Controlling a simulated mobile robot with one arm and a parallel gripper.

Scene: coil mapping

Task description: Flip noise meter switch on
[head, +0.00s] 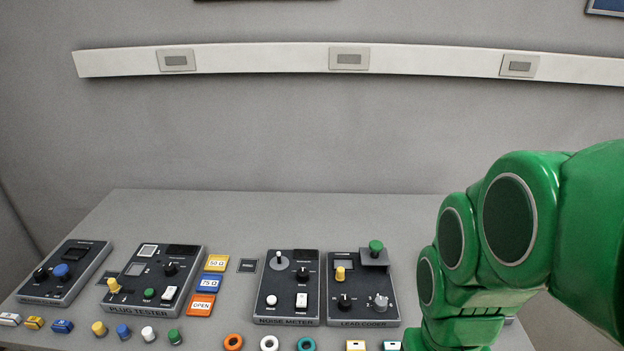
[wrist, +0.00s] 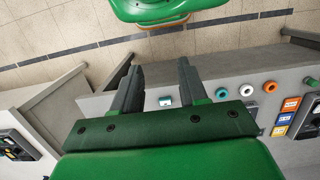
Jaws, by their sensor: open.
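The noise meter (head: 288,288) is a dark box on the table in the head view, its name along the front edge. I cannot tell the switch's position. My gripper (wrist: 160,82) is open and empty in the wrist view, above the table's front edge. It is apart from the noise meter, which is mostly hidden there. My green arm fills the right of the head view; the fingers are not distinguishable there.
The lead coder (head: 362,287) stands close right of the meter. Left are 75 Ω (head: 210,283) and OPEN (head: 201,305) cards and the plug tester (head: 152,278). Coloured rings (head: 269,343) lie in front. The table's back is clear.

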